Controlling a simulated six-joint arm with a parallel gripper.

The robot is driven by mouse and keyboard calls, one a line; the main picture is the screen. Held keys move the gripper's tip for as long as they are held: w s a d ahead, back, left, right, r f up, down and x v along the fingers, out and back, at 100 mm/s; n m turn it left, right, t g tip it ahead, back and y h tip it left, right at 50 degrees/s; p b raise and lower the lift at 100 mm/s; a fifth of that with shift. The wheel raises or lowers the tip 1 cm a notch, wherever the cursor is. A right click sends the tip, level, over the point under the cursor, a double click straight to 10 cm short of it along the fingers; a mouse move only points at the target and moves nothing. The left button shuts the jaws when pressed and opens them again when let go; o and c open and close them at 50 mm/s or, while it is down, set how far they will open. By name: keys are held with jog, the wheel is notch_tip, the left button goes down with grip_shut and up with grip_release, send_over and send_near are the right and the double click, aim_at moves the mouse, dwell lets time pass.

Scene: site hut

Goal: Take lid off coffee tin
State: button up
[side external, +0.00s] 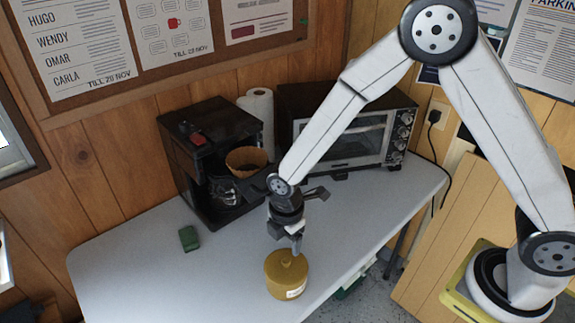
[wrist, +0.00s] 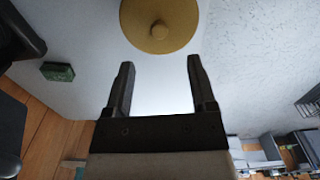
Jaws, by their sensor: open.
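The coffee tin (side external: 288,284) is a mustard-yellow round tin with a pale label, upright on the white table. Its lid (side external: 287,263) is on top and has a small knob in the middle. In the wrist view the lid (wrist: 159,22) fills the top centre, with its knob pointing at the camera. My gripper (side external: 286,240) is above the tin, near its back edge in the side view. In the wrist view my gripper (wrist: 158,80) is open and empty, its two fingers pointing toward the lid but apart from it.
A black coffee maker (side external: 205,150) with a filter basket stands behind left, beside a paper towel roll (side external: 258,108) and a toaster oven (side external: 345,135). A green sponge (side external: 189,238) lies left of the tin. The white table (side external: 135,270) is clear around the tin.

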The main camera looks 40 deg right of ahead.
aim_at(286, 261)
jog(key=shift+f, duration=0.95)
jog(key=shift+f, duration=2.6)
grip_shut()
